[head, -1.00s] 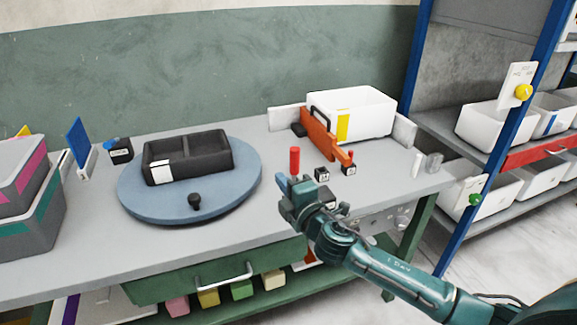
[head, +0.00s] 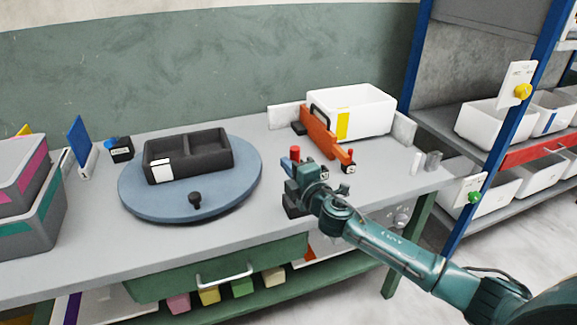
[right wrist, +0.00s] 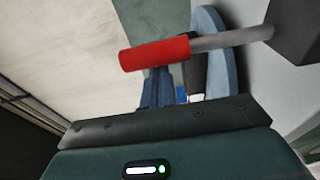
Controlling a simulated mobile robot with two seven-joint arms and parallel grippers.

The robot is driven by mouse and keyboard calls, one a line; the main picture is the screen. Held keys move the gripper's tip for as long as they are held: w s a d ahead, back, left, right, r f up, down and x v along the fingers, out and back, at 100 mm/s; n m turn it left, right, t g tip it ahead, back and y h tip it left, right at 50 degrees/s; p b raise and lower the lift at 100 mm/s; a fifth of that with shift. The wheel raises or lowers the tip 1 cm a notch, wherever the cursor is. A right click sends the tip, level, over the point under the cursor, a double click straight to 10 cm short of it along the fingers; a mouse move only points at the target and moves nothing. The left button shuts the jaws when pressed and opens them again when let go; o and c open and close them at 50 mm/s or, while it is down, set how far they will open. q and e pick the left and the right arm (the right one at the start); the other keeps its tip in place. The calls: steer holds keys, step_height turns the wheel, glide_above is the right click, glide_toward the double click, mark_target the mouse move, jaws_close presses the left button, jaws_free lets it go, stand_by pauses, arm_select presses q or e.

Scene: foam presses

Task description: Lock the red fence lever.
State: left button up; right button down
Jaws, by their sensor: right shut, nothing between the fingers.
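The red fence lever (head: 295,152) stands near the orange fence (head: 319,135) at the right of the bench; its lower part is hidden behind my gripper. In the right wrist view its red grip (right wrist: 155,53) sits on a grey rod that runs right to a dark block (right wrist: 298,28). My right gripper (head: 287,166) is at the lever, its blue fingertips just left of the red grip in the head view. The fingers (right wrist: 158,88) are shut and empty, and overlap the grip's underside in the wrist view; I cannot tell whether they touch. My left gripper is out of view.
A white bin (head: 372,115) stands behind the fence. A dark two-compartment tray (head: 160,173) sits on a blue turntable (head: 140,204) to the left. The bench front between turntable and gripper is clear.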

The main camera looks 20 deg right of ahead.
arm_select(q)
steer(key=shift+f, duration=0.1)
arm_select(e)
steer(key=shift+d, duration=0.1)
